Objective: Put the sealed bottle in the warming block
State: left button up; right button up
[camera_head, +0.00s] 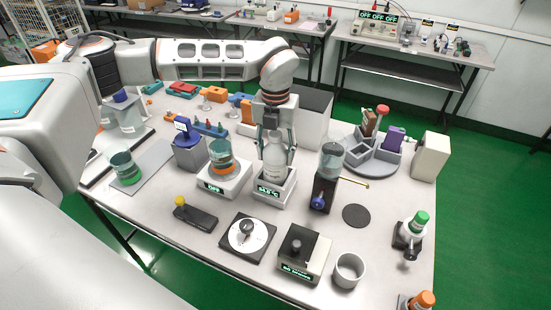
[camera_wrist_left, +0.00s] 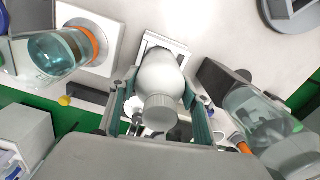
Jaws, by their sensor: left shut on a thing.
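The white sealed bottle (camera_head: 277,163) is upright, with a ribbed grey-white cap (camera_wrist_left: 160,112) in the left wrist view. My left gripper (camera_head: 273,133) is above the block, shut on the bottle's upper part, with a finger on each side. The warming block (camera_head: 272,196) is a pale square box with a lit temperature display. The bottle's lower end is at the block's opening, inside its rim (camera_wrist_left: 151,40) as seen from the wrist. I cannot tell whether the bottle rests on the block's floor. My right gripper is not in view.
Close left stands a white device with an OFF display (camera_head: 222,184) and a beaker (camera_head: 221,157) on it. Close right is a dark stand with a clear vessel (camera_head: 329,160). A dial device (camera_head: 247,236) and a timer-like box (camera_head: 304,255) stand in front. A grey carousel (camera_head: 372,158) is behind right.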

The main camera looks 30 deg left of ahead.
aim_at(275, 134)
pick_arm(q)
notch_tip(275, 134, down, 2)
jog(key=shift+f, duration=0.1)
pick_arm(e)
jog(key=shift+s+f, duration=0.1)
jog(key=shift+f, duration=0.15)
pick_arm(q)
jog(key=shift+f, duration=0.1)
jog(key=o, duration=1.5)
jog(key=shift+f, duration=0.1)
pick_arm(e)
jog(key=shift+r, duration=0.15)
pick_arm(q)
jog(key=shift+r, duration=0.4)
notch_tip(275, 134, up, 12)
jog(key=shift+f, duration=0.2)
